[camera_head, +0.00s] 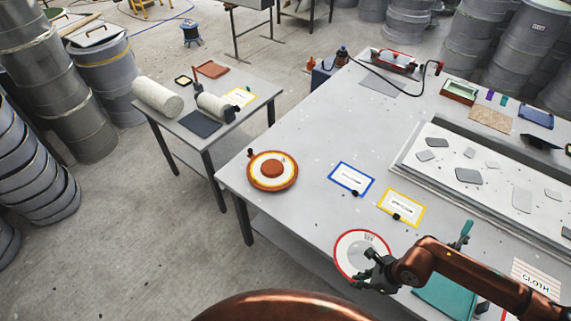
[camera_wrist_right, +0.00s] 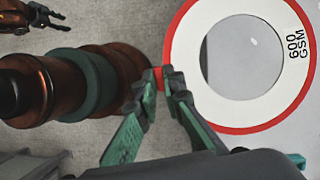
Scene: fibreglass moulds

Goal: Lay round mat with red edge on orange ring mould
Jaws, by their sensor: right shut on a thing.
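The round mat with red edge (camera_head: 349,262) is a flat white ring with "600 GSM" printed on it, near the table's front edge. In the right wrist view the mat (camera_wrist_right: 186,72) has a wide round opening with grey behind it. My right gripper (camera_head: 370,272) is shut on the mat's red rim, and its fingertips (camera_wrist_right: 166,80) pinch a small red part there. The orange ring mould (camera_head: 291,180) lies on the table to the upper left, apart from the mat, with a pale ring and a raised orange centre. My left gripper (camera_wrist_right: 52,18) hangs empty with fingers apart.
A blue-framed card (camera_head: 351,179) and a yellow-framed card (camera_head: 401,207) lie right of the mould. A teal cloth (camera_head: 444,300) lies under my right arm. Bare tabletop (camera_head: 310,215) lies between mat and mould. A small knob (camera_head: 250,153) stands behind the mould.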

